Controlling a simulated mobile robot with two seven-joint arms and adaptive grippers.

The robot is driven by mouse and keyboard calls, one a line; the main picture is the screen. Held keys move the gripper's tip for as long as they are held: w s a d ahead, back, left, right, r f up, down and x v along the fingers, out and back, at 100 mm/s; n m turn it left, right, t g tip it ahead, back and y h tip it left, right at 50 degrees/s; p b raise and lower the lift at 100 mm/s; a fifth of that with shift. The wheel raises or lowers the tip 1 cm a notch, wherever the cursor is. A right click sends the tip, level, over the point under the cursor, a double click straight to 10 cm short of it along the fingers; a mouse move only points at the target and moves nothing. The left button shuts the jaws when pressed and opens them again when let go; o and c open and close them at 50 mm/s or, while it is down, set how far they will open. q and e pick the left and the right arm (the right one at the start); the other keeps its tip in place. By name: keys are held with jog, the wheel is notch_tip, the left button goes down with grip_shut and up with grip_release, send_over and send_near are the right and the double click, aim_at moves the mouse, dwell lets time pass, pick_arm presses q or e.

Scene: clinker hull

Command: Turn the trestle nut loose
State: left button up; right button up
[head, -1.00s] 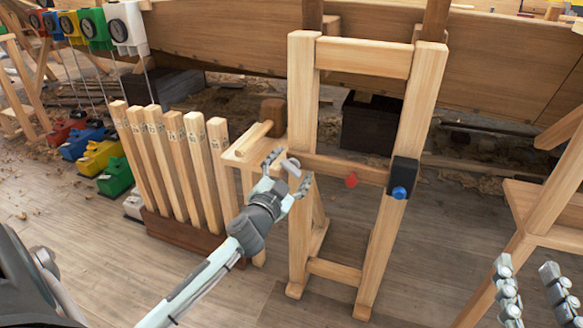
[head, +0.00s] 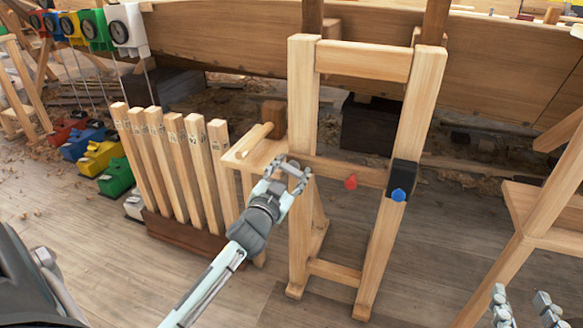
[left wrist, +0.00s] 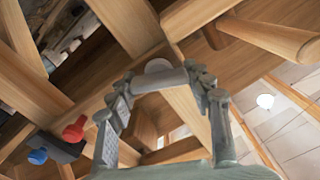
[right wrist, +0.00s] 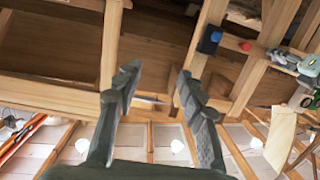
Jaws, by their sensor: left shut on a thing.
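The wooden trestle frame (head: 304,240) stands upright before the hull. My left gripper (head: 291,172) is at its left post, beside the crossbar, with its fingers closed around a small grey part, apparently the trestle nut. In the left wrist view the grey nut (left wrist: 160,78) lies between the fingertips, partly hidden by them. A red knob (head: 351,181) sits at the crossbar, and a blue knob (head: 398,194) sits on a black block (head: 403,175) on the right post. My right gripper (right wrist: 155,95) is open and empty, low at the right of the head view.
A rack of several numbered wooden posts (head: 175,160) stands left of the trestle. A small wooden shelf (head: 250,157) adjoins the left post. The plank hull (head: 230,45) runs behind. Another wooden trestle (head: 530,215) stands at the right. The floor in front is clear.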

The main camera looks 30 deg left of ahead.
pick_arm(q)
jog(key=n+p, duration=0.1)
jog(key=n, duration=0.1)
jog(key=shift+r+n+p, duration=0.15)
jog(key=shift+n+p, duration=0.15)
jog(key=shift+a+n+p, duration=0.1)
jog(key=shift+n+p, duration=0.4)
jog(key=shift+n, duration=0.2)
jog(key=shift+n+p, duration=0.85)
jog(key=shift+n, duration=0.35)
pick_arm(e)
jog(key=s+d+f+m+g+h, duration=0.2)
jog(key=s+d+f+g+h, duration=0.4)
jog(key=s+d+f+g, duration=0.5)
jog(key=s+d+f, duration=0.1)
jog(key=d+f, duration=0.3)
jog(key=shift+s+d+g, duration=0.15)
jog(key=shift+s+g, duration=0.15)
jog(key=shift+s, duration=0.1)
pick_arm(q)
jog(key=o, duration=1.2)
jog(key=shift+c, duration=0.2)
jog(key=v, duration=1.2)
